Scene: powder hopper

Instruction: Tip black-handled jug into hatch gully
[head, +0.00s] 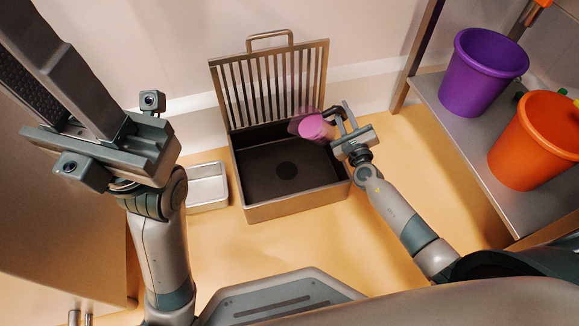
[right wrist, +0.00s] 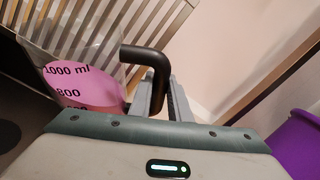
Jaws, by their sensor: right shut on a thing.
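The hatch gully (head: 296,207) is a dark metal basin on the floor with a round dark spot in its bottom. Its barred grate (head: 275,88) stands raised at the back. My right gripper (head: 342,118) is shut on the black handle (right wrist: 148,62) of a clear jug. The jug (head: 316,127), with pink contents, is held over the gully's back right part and looks tilted. Its markings and pink contents show in the right wrist view (right wrist: 85,85); its mouth is not clearly seen. My left gripper (head: 62,75) is raised at upper left, empty and apparently open, its fingertips out of frame.
A shallow metal tray (head: 207,187) lies left of the gully. A shelf (head: 450,130) at right holds a purple bucket (head: 482,72) and an orange bucket (head: 532,140). A cabinet stands at far left. The floor in front of the gully is clear.

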